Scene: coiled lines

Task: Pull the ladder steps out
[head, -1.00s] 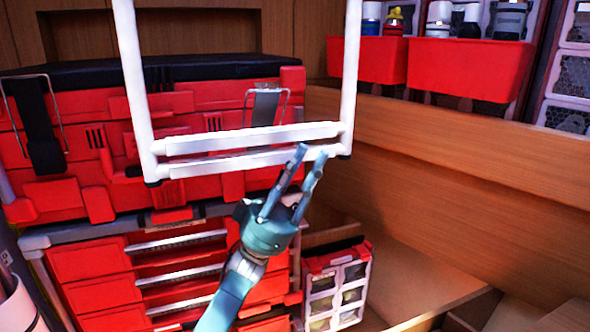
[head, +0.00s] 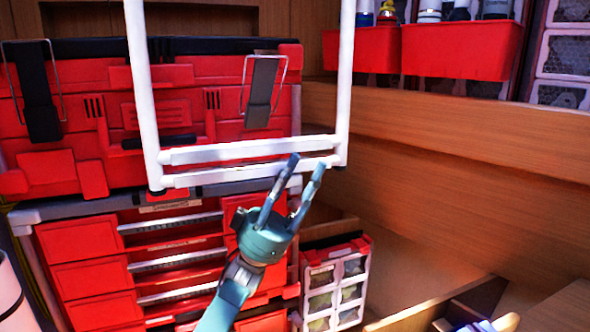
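The white ladder (head: 148,112) hangs in front of the red tool case, with two side rails and two close rungs at its lower end. The lower rung (head: 230,174) runs just under the upper rung (head: 225,151). My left gripper (head: 307,164) is teal and comes up from below. Its two fingers are spread apart with nothing between them. The fingertips overlap the right end of the rungs in the picture; I cannot tell whether they touch. My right gripper is not in view.
A large red tool case (head: 70,130) stands behind the ladder, above red drawers (head: 92,262). A small red-and-white organizer (head: 336,290) stands right of the drawers. Red bins (head: 462,50) sit on a wooden ledge (head: 440,110) at the right.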

